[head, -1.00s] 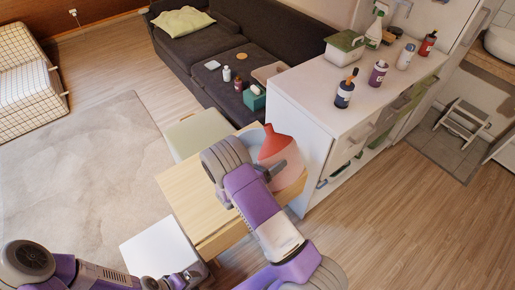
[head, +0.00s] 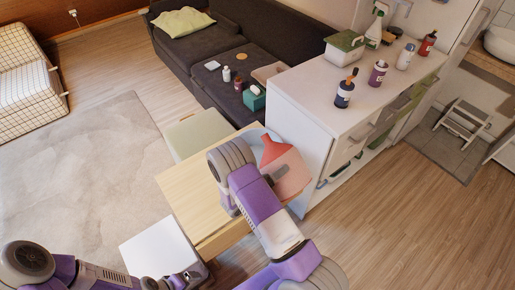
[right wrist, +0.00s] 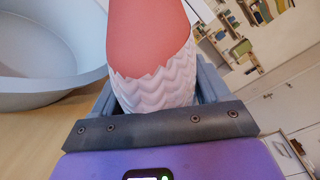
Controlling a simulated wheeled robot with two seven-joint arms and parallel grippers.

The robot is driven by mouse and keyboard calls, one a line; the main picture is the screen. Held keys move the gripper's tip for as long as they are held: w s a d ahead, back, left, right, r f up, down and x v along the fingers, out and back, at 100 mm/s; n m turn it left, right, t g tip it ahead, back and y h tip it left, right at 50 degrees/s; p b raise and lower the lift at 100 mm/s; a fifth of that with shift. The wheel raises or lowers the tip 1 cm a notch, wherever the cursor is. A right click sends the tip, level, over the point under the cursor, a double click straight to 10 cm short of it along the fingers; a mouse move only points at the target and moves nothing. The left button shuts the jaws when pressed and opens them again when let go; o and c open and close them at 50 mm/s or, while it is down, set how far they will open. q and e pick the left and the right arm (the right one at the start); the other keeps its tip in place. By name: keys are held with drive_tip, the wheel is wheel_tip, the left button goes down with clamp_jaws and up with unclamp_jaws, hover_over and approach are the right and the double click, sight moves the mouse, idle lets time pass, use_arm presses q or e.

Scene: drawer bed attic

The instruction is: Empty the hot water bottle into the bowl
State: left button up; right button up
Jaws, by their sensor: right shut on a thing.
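The hot water bottle has a red top and a pale pink, zigzag-patterned cover. In the head view it (head: 291,170) leans with its neck toward the upper left. My right gripper (head: 268,180) is shut on its covered part; the right wrist view shows the cover (right wrist: 155,92) between the fingers (right wrist: 158,100). The pale blue-grey bowl (right wrist: 40,92) stands on the wooden table, left of the bottle in that view. In the head view the bottle and my arm hide most of it. My left gripper (head: 188,277) is low at the left, apart from both; its jaw opening is unclear.
The wooden table (head: 185,185) has bare room left of my right arm. A white cabinet (head: 320,110) with several bottles on top stands close on its right. A white stool-like surface (head: 155,250) is in front, and a dark sofa (head: 215,60) stands behind.

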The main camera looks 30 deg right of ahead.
sight(276, 167)
drive_tip(key=shift+f, duration=0.1)
drive_tip(key=shift+s, duration=0.1)
drive_tip(key=shift+s+d+r+n+p, duration=0.15)
drive_tip(key=shift+s+n+p, duration=0.15)
drive_tip(key=shift+n, duration=0.25)
drive_tip(key=shift+s+a+r+n+p, duration=0.15)
drive_tip(key=shift+n+p, duration=0.2)
drive_tip(key=shift+n, duration=0.25)
drive_tip(key=shift+s+d+r+n+p, duration=0.1)
drive_tip(key=shift+s+n+p, duration=0.2)
drive_tip(key=shift+n, duration=0.25)
idle(0.3)
drive_tip(key=shift+w+r+n+p, duration=0.65)
drive_tip(key=shift+r+n+p, duration=0.3)
drive_tip(key=shift+p, duration=0.1)
drive_tip(key=shift+r+n+p, duration=0.25)
drive_tip(key=shift+n+p, duration=0.35)
drive_tip(key=shift+n, duration=0.15)
idle(0.5)
drive_tip(key=shift+w+r+n+p, duration=0.1)
drive_tip(key=shift+r+n+p, duration=0.2)
drive_tip(key=shift+n+p, duration=0.35)
idle(2.9)
